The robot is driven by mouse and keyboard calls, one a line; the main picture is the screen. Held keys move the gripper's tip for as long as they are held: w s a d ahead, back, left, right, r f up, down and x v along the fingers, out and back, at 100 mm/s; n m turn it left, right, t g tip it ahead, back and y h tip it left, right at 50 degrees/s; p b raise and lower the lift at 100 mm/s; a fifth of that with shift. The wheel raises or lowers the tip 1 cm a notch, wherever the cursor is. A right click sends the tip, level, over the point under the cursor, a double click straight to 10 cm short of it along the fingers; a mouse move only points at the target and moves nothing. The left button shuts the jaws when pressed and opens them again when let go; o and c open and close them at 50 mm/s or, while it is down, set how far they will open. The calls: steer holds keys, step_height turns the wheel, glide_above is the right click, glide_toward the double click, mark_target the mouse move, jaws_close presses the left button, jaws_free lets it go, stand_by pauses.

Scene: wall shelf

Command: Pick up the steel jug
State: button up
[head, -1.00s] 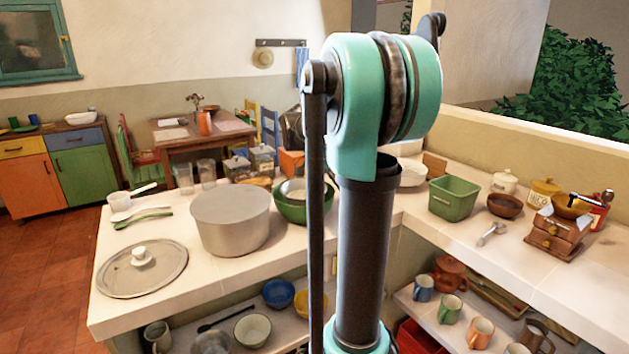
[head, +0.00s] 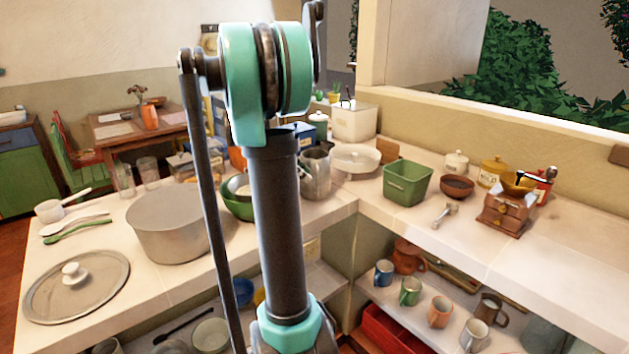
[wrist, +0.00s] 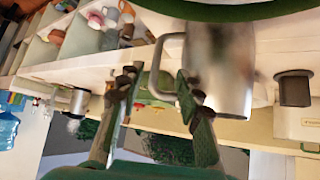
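The steel jug (head: 317,172) stands on the white counter, right of the green bowl and just right of my arm in the head view. In the wrist view the jug (wrist: 222,68) is close, with its loop handle towards the left. My gripper (wrist: 157,82) is open, with its two fingers apart. The handle shows between the fingertips in the picture, and the right finger overlaps the edge of the jug's body. I cannot tell if they touch. In the head view my arm hides the gripper.
A green bowl (head: 238,203) and large grey pot (head: 168,225) stand left of the jug. A white dish (head: 355,158) and green basket (head: 408,183) stand to its right. Mugs (head: 440,312) line the lower shelf. The right counter's front is clear.

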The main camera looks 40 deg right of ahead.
mark_target(317, 183)
steer(key=shift+s+x, duration=0.15)
steer(key=shift+x, duration=1.45)
steer(key=shift+s+x, duration=0.15)
steer(key=shift+x, duration=1.5)
steer(key=shift+a+r, duration=0.1)
steer(key=shift+r, duration=0.05)
steer(key=shift+c, duration=0.6)
jaws_close()
